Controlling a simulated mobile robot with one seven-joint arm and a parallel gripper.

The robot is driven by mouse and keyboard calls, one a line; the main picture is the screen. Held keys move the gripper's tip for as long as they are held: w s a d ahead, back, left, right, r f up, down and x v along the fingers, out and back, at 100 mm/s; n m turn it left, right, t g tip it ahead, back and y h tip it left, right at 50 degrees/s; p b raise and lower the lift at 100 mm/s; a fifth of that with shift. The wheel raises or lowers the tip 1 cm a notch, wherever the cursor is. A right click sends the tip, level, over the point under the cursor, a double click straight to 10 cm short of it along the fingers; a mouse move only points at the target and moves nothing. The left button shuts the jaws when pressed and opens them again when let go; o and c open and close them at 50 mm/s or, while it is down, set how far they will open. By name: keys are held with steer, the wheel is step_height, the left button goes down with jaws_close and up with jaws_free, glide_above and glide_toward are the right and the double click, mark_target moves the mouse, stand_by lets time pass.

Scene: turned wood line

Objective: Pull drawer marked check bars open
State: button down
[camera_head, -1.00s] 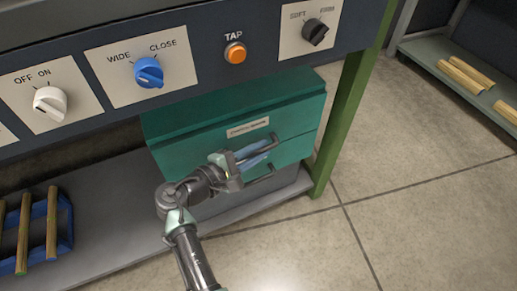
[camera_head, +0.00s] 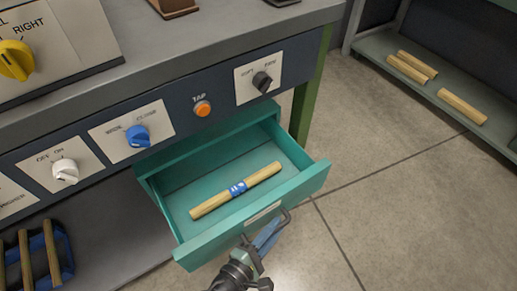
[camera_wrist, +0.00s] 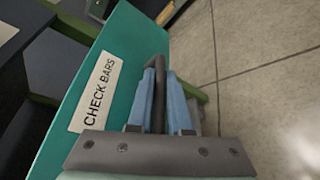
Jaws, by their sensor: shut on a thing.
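The teal drawer (camera_head: 200,248) under the bench is pulled well out. In the head view a wooden bar with a blue band (camera_head: 237,190) lies inside it on the drawer floor. The drawer's front carries a white label reading CHECK BARS (camera_wrist: 96,92) in the wrist view. My gripper (camera_head: 268,238) is at the drawer front, with its blue fingers closed on the dark handle (camera_wrist: 158,72). In the wrist view the handle passes between the two fingers (camera_wrist: 160,98). A second handle below is hidden.
The bench panel above has a blue knob (camera_head: 137,136), an orange TAP button (camera_head: 202,108) and a black knob (camera_head: 262,81). A green leg (camera_head: 308,100) stands right of the drawer. A blue rack (camera_head: 62,258) with bars is at lower left. The floor (camera_head: 400,210) at right is clear.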

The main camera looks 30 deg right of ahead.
steer(key=shift+s+p, duration=0.8)
steer(key=shift+s, duration=1.7)
steer(key=c, duration=1.1)
jaws_free()
steer(key=p+v, duration=0.2)
steer(key=v, duration=1.1)
steer(key=shift+p, duration=0.35)
